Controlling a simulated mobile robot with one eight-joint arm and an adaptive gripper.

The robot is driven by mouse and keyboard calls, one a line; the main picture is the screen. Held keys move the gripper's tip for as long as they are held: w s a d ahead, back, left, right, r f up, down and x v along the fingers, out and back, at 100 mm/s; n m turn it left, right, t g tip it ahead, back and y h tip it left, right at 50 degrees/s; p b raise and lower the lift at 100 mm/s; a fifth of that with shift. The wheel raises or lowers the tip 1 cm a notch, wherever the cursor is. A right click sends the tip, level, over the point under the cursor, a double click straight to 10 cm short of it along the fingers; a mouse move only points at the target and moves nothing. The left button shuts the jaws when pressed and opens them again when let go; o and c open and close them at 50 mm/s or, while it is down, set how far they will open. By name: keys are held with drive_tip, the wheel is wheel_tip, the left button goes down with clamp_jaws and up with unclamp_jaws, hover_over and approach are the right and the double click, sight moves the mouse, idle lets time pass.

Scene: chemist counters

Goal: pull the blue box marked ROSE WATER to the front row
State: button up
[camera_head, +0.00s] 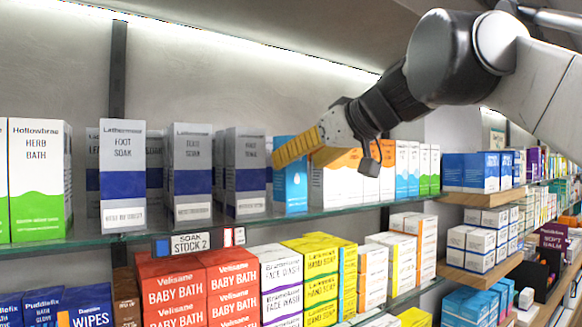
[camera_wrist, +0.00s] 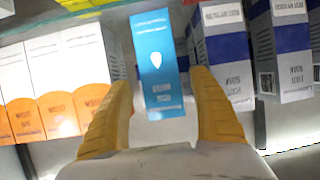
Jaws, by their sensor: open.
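A blue box (camera_head: 291,188) with a white drop mark stands on the upper glass shelf, between grey-and-blue boxes and white-and-orange boxes. Its lettering is too small to read as ROSE WATER. My gripper (camera_head: 297,148) is in front of its upper part, and a yellow finger hides some of it. In the wrist view the blue box (camera_wrist: 158,62) shows in the gap between the two yellow fingers of my gripper (camera_wrist: 160,80). The fingers are spread, with room visible on both sides of the box. I cannot tell how far they reach along its sides.
Grey-and-blue foot soak boxes (camera_head: 191,170) stand left of the blue box. White-and-orange boxes (camera_head: 340,188) stand close on its right. The glass shelf edge (camera_head: 285,222) runs in front. Soap and baby bath boxes (camera_head: 178,290) fill the shelf below.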

drive_tip(key=v, duration=0.9)
drive_tip(key=shift+w, duration=0.1)
drive_tip(key=s+d+f+m+g+h+b, duration=0.1)
drive_tip(key=s+d+f+b, duration=0.3)
drive_tip(key=f+b, duration=1)
drive_tip(key=s+d+f+m+g+h+b, duration=0.1)
drive_tip(key=s+d+f+m+h+b, duration=0.3)
drive_tip(key=f, duration=4.5)
drive_tip(key=s+d+f+m+g+h+b, duration=0.1)
drive_tip(key=s+f+b, duration=0.9)
drive_tip(key=f+b, duration=1.4)
drive_tip(key=d+f+m+h, duration=0.1)
drive_tip(key=d+f+h, duration=0.1)
drive_tip(key=f, duration=0.5)
drive_tip(key=shift+d+f+g, duration=0.3)
drive_tip(key=shift+d+f, duration=0.1)
drive_tip(key=shift+d, duration=0.25)
